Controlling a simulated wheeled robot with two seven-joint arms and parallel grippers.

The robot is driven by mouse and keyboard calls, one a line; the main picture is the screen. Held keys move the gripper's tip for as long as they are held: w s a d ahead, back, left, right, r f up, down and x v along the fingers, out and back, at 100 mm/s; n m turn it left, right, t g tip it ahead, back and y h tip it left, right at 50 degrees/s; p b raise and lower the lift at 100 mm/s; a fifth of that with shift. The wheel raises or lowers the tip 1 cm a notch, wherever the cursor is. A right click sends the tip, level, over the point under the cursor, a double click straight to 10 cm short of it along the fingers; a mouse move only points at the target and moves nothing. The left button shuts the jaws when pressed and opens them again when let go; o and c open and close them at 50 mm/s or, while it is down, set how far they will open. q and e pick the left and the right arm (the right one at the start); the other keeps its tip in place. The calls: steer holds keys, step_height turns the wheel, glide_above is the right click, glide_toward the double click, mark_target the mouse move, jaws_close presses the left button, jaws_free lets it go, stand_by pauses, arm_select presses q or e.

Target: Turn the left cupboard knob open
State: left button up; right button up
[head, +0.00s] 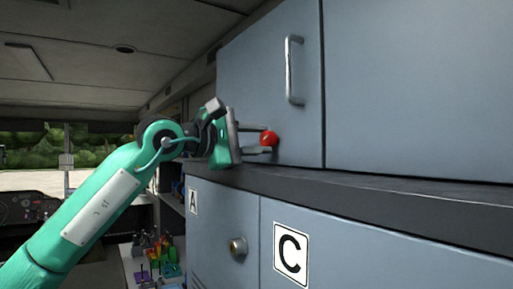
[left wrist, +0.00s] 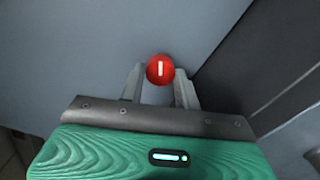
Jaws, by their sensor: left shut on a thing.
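The red round knob (head: 269,138) is on the lower part of the upper left cupboard door (head: 262,75), which is blue-grey and looks closed. In the left wrist view the knob (left wrist: 160,69) shows a white mark that stands upright in the picture. My left gripper (head: 266,140) reaches the knob from the left, with one finger above and one below it. In the left wrist view its fingers (left wrist: 160,88) are shut on the knob, one on each side. My right gripper is in neither view.
A metal handle (head: 293,70) is on the same door, above the knob. A dark ledge (head: 330,188) runs below the upper cupboards. Colourful small items (head: 155,255) stand at the lower left.

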arm_select(q)
steer(key=m, duration=0.3)
steer(key=shift+m+b, duration=0.3)
steer(key=shift+m, duration=0.7)
steer(key=o, duration=1)
